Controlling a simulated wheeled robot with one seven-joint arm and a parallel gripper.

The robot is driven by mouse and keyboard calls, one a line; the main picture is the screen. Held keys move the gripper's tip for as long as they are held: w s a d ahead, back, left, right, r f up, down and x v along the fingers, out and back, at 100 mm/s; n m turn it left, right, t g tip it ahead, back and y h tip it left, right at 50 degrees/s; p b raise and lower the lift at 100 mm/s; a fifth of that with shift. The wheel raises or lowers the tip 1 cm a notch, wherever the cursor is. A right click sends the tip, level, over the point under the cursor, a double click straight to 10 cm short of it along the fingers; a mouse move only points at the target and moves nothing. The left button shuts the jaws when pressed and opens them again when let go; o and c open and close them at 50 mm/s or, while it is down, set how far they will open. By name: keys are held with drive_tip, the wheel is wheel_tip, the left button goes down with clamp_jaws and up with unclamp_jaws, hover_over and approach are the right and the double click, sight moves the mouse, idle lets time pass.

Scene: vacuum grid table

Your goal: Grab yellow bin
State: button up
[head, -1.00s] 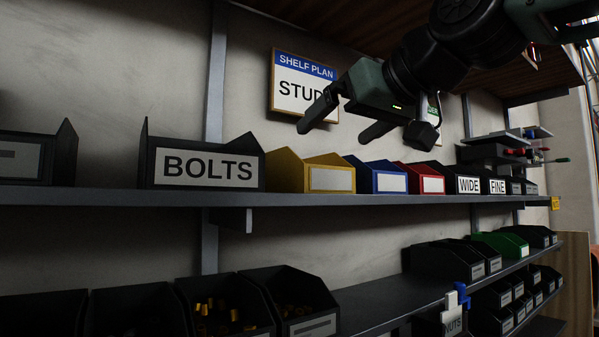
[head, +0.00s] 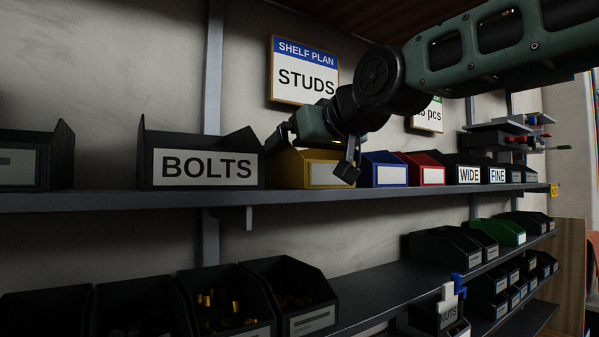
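The yellow bin (head: 288,171) stands on the upper shelf, between the black BOLTS bin and a blue bin, with a blank white label on its front. My gripper (head: 277,143) is at the top of the yellow bin, reaching in from the upper right. One dark finger shows at the bin's upper left, close to the BOLTS bin.
The BOLTS bin (head: 203,160) stands close on the left. The blue bin (head: 383,170) and a red bin (head: 421,169) stand on the right. The STUDS sign (head: 304,72) hangs on the wall behind. A lower shelf (head: 375,300) holds several more bins.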

drive_tip(key=c, duration=0.7)
drive_tip(key=shift+c, duration=0.2)
